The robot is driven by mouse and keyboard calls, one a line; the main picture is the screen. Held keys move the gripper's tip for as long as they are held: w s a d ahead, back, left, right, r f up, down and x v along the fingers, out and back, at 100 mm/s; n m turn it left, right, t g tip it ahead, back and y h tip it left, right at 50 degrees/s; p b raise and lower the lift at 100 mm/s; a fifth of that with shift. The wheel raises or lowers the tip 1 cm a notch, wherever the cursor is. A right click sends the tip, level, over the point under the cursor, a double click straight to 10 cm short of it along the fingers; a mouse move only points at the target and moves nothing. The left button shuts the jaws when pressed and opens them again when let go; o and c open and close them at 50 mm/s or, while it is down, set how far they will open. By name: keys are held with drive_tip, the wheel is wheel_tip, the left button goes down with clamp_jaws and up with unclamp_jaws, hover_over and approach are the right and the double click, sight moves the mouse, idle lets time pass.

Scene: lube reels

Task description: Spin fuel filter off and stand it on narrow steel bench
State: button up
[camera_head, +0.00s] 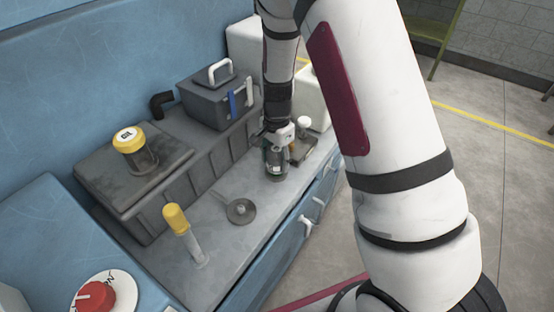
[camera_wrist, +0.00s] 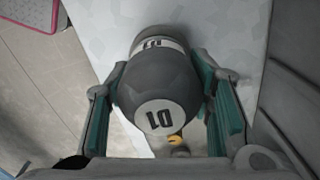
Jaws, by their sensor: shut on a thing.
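A dark grey cylindrical filter (camera_wrist: 165,85) with a white end label marked 01 fills the middle of the wrist view. My gripper (camera_wrist: 165,110) has its teal finger pads on either side of it, shut on it. In the head view my gripper (camera_head: 276,162) points down over the far part of the narrow light grey bench top (camera_head: 222,238). The filter there is mostly hidden by the fingers. I cannot tell whether its lower end touches the bench.
A dark grey block (camera_head: 175,205) carries a yellow-capped canister (camera_head: 131,142) and a box with a white handle (camera_head: 217,88). A yellow-capped post (camera_head: 178,224) and a round metal disc (camera_head: 240,211) stand on the bench's near part. A red knob (camera_head: 96,296) is lower left.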

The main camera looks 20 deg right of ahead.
drive_tip(key=shift+r+p, duration=0.45)
drive_tip(key=shift+r, duration=0.25)
drive_tip(key=shift+r, duration=0.1)
drive_tip(key=shift+r+p, duration=1.6)
drive_tip(key=shift+r, duration=0.8)
